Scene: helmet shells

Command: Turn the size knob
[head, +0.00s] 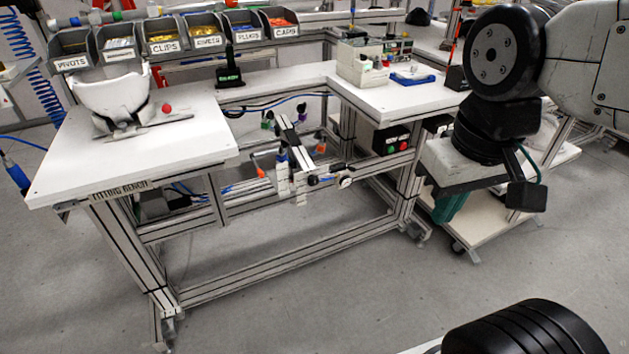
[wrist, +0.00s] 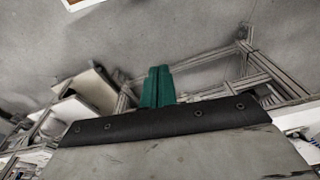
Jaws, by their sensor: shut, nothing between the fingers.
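A white helmet shell (head: 112,97) sits on a low stand on the left part of the white fitting bench (head: 75,165). A small round red knob (head: 166,108) shows at the right side of the shell, above the stand's flat base. I cannot tell whether it is the size knob or how it is attached. My gripper (head: 449,207), with green fingers, hangs at the right, well away from the shell and knob, over the floor side of the bench. In the wrist view its green fingers (wrist: 157,86) are together with nothing between them. Neither shell nor knob shows clearly there.
Labelled bins (head: 196,43) of small parts line the bench's back. A grey box (head: 362,62) and a blue item (head: 413,78) stand on the right wing. A clamp-like fixture (head: 300,165) is mounted below bench height. Open grey floor (head: 330,270) lies in front.

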